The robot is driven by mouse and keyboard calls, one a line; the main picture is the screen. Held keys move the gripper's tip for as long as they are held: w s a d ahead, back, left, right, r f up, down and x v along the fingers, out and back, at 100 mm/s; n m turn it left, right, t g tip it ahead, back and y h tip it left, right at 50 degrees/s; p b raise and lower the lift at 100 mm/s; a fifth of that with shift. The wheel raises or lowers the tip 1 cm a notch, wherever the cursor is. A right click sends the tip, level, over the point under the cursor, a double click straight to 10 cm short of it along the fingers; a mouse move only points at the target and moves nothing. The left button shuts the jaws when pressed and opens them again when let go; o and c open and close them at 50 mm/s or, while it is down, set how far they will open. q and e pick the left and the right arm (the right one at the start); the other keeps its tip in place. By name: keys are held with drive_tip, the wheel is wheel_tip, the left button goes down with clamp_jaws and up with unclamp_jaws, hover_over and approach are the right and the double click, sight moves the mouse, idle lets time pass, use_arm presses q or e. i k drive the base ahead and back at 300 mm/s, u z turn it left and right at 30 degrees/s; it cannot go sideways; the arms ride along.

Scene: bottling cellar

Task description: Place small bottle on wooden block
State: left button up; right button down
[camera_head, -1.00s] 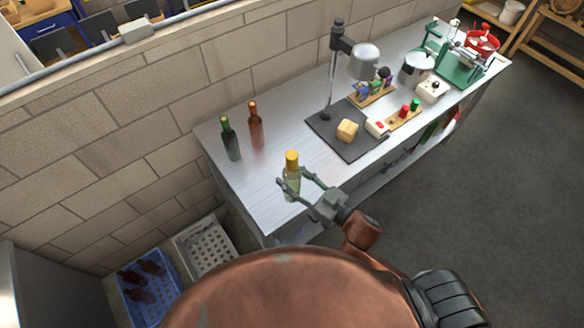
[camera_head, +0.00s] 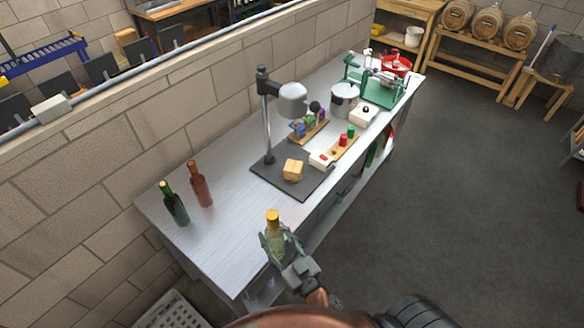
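The small bottle (camera_head: 274,234) is pale green glass with a yellow top. It is upright in my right gripper (camera_head: 280,249), whose fingers are closed around its body, near the front edge of the steel table (camera_head: 225,240). Its base is hidden by the fingers, so its height above the table is hard to tell. The wooden block (camera_head: 292,170) is a light cube on the dark square mat (camera_head: 300,188), beyond and slightly right of the bottle, apart from it. My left gripper is not in view.
A dark green bottle (camera_head: 176,208) and a brown bottle (camera_head: 201,188) stand at the table's left. A lamp (camera_head: 268,125) rises behind the block. A white switch box (camera_head: 320,161), a wooden rack (camera_head: 308,127) and a pot (camera_head: 344,98) stand beyond. Bare table lies between bottles and mat.

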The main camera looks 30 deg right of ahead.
sight(293, 165)
drive_tip(key=u, duration=3)
drive_tip(key=k, duration=1.6)
drive_tip(key=z, duration=1.85)
